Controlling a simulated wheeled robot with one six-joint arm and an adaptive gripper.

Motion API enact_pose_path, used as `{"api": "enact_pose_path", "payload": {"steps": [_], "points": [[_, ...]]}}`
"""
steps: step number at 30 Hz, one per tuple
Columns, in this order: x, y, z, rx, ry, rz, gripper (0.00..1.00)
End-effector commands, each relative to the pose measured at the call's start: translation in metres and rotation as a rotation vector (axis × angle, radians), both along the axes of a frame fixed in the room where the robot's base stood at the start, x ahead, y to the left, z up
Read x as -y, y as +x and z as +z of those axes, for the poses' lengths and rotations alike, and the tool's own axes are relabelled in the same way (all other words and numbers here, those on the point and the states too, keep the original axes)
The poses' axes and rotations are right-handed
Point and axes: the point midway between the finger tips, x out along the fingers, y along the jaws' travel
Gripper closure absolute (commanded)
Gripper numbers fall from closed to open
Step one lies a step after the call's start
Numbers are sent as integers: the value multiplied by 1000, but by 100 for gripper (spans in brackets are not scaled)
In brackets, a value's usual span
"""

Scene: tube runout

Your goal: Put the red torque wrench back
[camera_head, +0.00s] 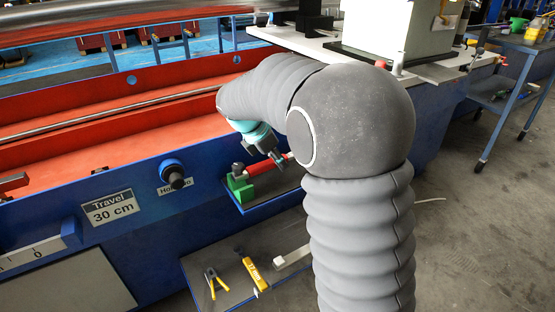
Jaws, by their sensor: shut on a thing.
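The red torque wrench (262,179) lies along the small blue shelf (262,207) on the front of the machine. Its dark left end (238,170) is at the green holder block (241,188); I cannot tell whether it is seated or just above it. My gripper (278,164) comes down from the upper left and is shut on the red wrench. The fingertips are small in view. My arm hides the right part of the wrench and of the shelf.
A lower dark shelf holds pliers (215,283), a yellow tool (255,273) and a pale block (292,258). A black knob (174,176) juts out left of the green block. A blue cart (510,75) stands at right, with open floor before it.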

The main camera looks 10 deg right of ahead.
Motion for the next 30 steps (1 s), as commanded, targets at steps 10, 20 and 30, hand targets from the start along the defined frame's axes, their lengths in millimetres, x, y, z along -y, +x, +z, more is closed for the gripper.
{"api": "enact_pose_path", "payload": {"steps": [10,20,30], "points": [[0,0,-7,0,-1,0,100],[0,0,-14,0,-1,0,100],[0,0,-19,1,-1,0,100]]}}
